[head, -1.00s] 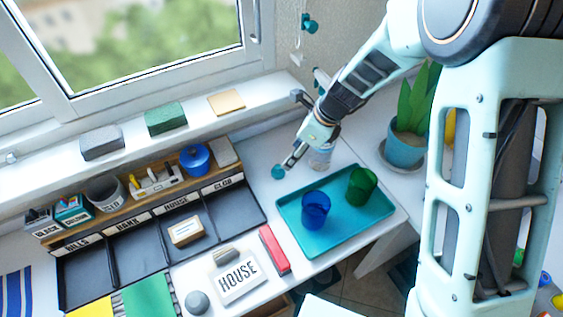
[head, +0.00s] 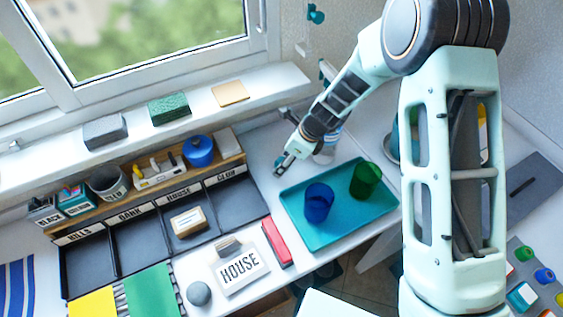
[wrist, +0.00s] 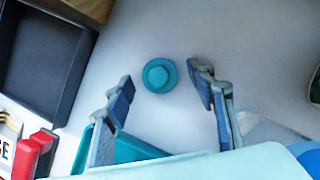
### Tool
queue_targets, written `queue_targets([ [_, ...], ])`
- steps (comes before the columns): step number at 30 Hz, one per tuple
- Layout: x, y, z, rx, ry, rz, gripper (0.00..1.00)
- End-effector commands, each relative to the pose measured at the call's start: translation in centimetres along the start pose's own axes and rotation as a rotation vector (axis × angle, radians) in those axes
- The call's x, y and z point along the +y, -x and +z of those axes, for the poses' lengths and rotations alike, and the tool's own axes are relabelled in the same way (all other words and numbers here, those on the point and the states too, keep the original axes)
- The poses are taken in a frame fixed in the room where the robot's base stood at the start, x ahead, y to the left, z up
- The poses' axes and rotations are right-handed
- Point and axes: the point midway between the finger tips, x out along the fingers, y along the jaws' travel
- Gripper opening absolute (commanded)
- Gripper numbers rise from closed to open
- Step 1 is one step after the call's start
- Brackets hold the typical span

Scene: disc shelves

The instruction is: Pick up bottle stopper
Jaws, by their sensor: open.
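The bottle stopper is a small round teal piece with a raised centre, seen from above in the wrist view (wrist: 160,75). It rests on the white tabletop. My gripper (wrist: 160,82) is open, with one finger on each side of the stopper and clear gaps between. In the head view my gripper (head: 283,163) reaches down at the table left of the teal tray, and its fingers mostly cover the stopper.
A teal tray (head: 338,231) with a blue cup (head: 318,203) and a green cup (head: 366,181) lies close by. A clear bottle (head: 327,147) stands behind my gripper. The dark sorting trays (head: 238,207) are to the left.

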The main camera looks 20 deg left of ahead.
Motion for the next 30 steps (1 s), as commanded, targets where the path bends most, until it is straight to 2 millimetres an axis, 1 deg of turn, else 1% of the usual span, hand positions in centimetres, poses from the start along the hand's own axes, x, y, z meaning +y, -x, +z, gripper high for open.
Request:
queue_targets([
  [5,0.0,0.0,0.0,0.000,0.000,0.000,0.50],
  [12,0.0,0.0,0.0,0.000,0.000,0.000,0.24],
  [13,0.0,0.0,0.0,0.000,0.000,0.000,0.21],
  [23,0.0,0.1,0.0,0.000,0.000,-0.001,0.21],
  [26,0.0,0.4,0.2,0.000,0.001,-0.001,0.21],
  [30,-0.1,1.5,0.7,0.000,0.001,-0.003,0.21],
])
